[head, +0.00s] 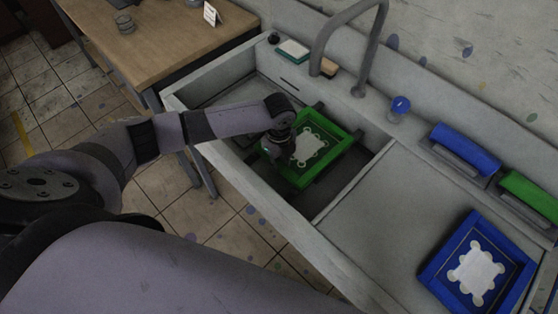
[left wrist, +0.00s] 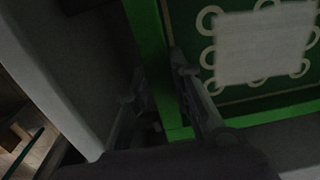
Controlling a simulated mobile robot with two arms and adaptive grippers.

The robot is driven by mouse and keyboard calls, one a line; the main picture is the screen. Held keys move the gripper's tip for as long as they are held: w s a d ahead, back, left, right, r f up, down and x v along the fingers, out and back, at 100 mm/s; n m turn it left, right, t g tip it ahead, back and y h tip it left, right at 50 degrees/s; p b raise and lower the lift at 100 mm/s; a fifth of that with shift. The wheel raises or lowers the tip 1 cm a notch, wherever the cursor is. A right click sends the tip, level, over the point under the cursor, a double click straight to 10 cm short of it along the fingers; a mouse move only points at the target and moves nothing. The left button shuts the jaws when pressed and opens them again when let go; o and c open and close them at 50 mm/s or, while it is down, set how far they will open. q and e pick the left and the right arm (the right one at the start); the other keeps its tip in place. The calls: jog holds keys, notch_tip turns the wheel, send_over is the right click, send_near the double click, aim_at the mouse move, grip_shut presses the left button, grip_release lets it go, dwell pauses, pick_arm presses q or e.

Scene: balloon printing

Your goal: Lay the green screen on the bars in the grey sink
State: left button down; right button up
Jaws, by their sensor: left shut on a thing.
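The green screen (head: 318,150) is a green frame with a pale patterned middle. It is inside the grey sink (head: 366,180), low over or on the dark bars (head: 318,106); I cannot tell whether it touches them. My left gripper (head: 276,150) is at its left edge, shut on the frame. In the left wrist view the two fingers of my left gripper (left wrist: 172,100) stand on either side of the green screen's bar (left wrist: 148,50). Part of the frame is hidden by the gripper. My right gripper is not in view.
A grey tap (head: 345,45) arches over the back of the sink. A blue screen (head: 476,270) lies on the drainboard (head: 375,245) at right. Blue and green squeegees (head: 465,148) and a blue-capped bottle (head: 399,108) stand on the back ledge. A wooden table (head: 165,40) is at left.

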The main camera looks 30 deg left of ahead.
pick_arm(q)
jog(key=shift+f, duration=0.1)
jog(key=c, duration=1.3)
grip_release()
jog(key=shift+c, duration=0.2)
